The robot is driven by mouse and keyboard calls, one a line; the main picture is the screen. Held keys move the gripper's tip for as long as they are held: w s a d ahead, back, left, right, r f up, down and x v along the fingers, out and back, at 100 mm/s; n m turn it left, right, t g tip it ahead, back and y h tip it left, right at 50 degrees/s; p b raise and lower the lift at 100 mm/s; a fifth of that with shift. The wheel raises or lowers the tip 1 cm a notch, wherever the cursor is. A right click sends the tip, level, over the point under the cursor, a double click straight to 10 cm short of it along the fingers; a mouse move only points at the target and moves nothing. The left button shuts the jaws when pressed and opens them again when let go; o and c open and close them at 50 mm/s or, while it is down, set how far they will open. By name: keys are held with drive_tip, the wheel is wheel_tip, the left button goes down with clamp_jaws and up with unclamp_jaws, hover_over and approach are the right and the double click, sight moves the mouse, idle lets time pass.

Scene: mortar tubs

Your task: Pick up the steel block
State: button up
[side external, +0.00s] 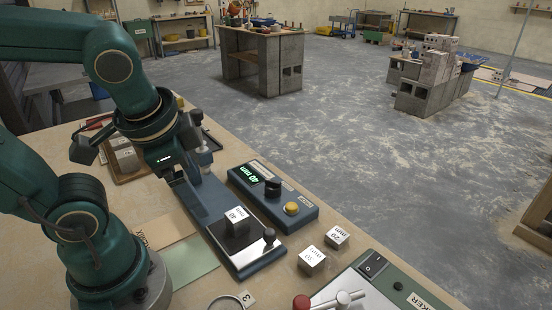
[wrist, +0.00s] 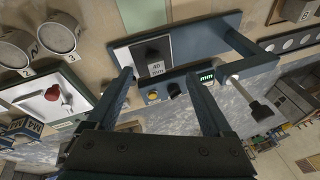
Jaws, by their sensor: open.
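A small grey metallic block labelled 40 mm (side external: 237,222) sits on the dark plate of a blue measuring fixture (side external: 262,262); it appears to be the steel block. In the wrist view the same block (wrist: 155,68) shows near the top middle, between and beyond the fingertips. My gripper (wrist: 160,77) is open and empty, its two fingers apart. In the side view it is up and left of the block, over the fixture's far end. Its fingertips are hard to make out there.
Two labelled blocks, 30 mm (side external: 312,261) and 20 mm (side external: 337,237), stand right of the fixture. A blue box (side external: 272,196) with a green display, dark knob and yellow button lies beside it. A dark ball knob (side external: 269,236) rises at the fixture's near end. A switch panel (side external: 374,265) is at front right.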

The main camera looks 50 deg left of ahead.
drive_tip(key=w+a+f+m+g+y, duration=0.1)
drive_tip(key=a+f+m+g+y, duration=0.15)
drive_tip(key=m, duration=0.25)
drive_tip(key=m+t+y, duration=0.2)
drive_tip(key=m+y, duration=0.5)
drive_tip(key=m, duration=0.3)
hover_over(238, 223)
drive_tip(key=f, duration=0.4)
drive_tip(key=shift+s+a+f, duration=0.1)
drive_tip(key=shift+s, duration=0.1)
drive_tip(key=d+f+m+t, duration=0.2)
drive_tip(key=f+m, duration=0.1)
drive_tip(key=shift+d+f+y, duration=0.1)
drive_tip(key=shift+d+y, duration=0.05)
drive_tip(key=shift+y, duration=0.2)
drive_tip(key=shift+s+d+f+m, duration=0.15)
drive_tip(key=shift+s+f+m, duration=0.2)
drive_tip(key=shift+m, duration=0.25)
drive_tip(key=shift+x, duration=2.45)
clamp_jaws()
